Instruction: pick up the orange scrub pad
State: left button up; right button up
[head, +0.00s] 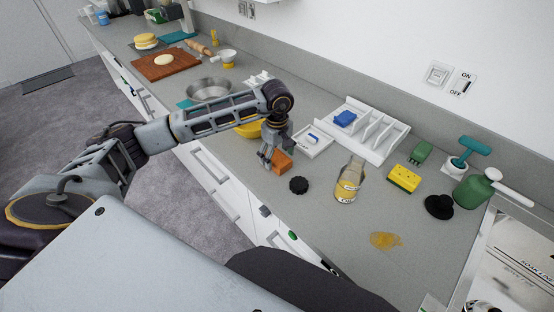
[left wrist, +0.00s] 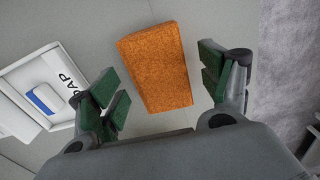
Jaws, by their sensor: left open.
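The orange scrub pad (head: 282,163) is a small rough block on the grey counter, partly covered by my left gripper in the head view. In the left wrist view the pad (left wrist: 156,68) lies flat, slightly tilted, between and ahead of my fingers. My left gripper (head: 268,153) is open and empty just above the pad. In the left wrist view its green-padded fingers (left wrist: 160,85) stand apart on either side of the pad, with gaps showing on both sides. My right gripper is not in view.
A white soap tray (head: 314,141) with a white and blue bar is close by; it shows in the left wrist view (left wrist: 27,128). A yellow bowl (head: 247,131) sits behind my arm. The counter's front edge is close.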

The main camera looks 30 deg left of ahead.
pick_arm(q)
jog(key=shift+f, duration=0.75)
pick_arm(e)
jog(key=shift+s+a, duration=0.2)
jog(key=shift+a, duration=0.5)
pick_arm(q)
jog(key=c, duration=1)
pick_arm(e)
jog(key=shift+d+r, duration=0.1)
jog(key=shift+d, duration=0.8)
